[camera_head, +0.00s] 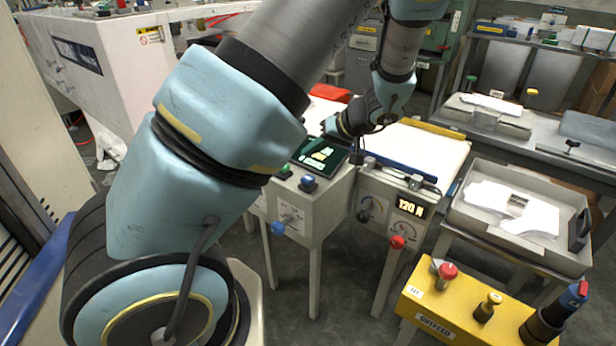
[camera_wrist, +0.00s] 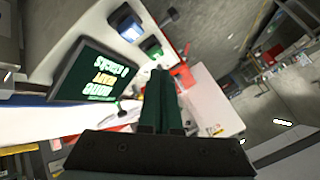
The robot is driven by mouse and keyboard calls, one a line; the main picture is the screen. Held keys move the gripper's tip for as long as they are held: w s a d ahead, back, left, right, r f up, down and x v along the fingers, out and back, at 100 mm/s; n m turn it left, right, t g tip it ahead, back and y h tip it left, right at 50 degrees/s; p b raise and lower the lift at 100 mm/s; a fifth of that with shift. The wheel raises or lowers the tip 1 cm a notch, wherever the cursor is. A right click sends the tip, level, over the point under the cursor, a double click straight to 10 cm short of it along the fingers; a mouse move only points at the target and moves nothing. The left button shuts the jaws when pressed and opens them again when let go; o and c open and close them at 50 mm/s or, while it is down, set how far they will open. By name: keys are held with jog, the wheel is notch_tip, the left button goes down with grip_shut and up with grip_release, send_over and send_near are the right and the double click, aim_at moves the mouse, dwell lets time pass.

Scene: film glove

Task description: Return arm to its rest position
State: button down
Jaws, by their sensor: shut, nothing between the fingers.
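My arm, light blue and grey, rises across the left and middle of the head view and bends down at the top right. Its wrist end hangs over the machine top beside the display screen (camera_head: 320,153). My gripper (camera_wrist: 159,74) shows in the wrist view with its two dark green fingers together and nothing between them. In the wrist view the screen (camera_wrist: 92,82) with green and yellow text lies left of the fingers. A blue button (camera_wrist: 126,22) and a green button (camera_wrist: 151,46) sit above them. In the head view the fingers are hard to make out.
A grey tray (camera_head: 460,215) with white sheets stands at the right. A yellow control box (camera_head: 412,310) with knobs is at the front right. A white machine panel (camera_head: 400,205) reads 120 N. A white cabinet (camera_head: 85,65) stands at the back left. Grey floor shows between the stands.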

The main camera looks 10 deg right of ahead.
dwell(0.3)
jog(key=s+a+r+m+g+h, duration=0.1)
jog(key=s+a+r+g+h, duration=0.1)
jog(key=s+a, duration=0.4)
jog(key=s+a+r+m+g+h, duration=0.1)
jog(key=s+a+r+g+h, duration=0.1)
jog(key=s+a+r+h, duration=0.2)
jog(key=s+a+h, duration=0.1)
jog(key=s+a, duration=0.2)
jog(key=a, duration=0.4)
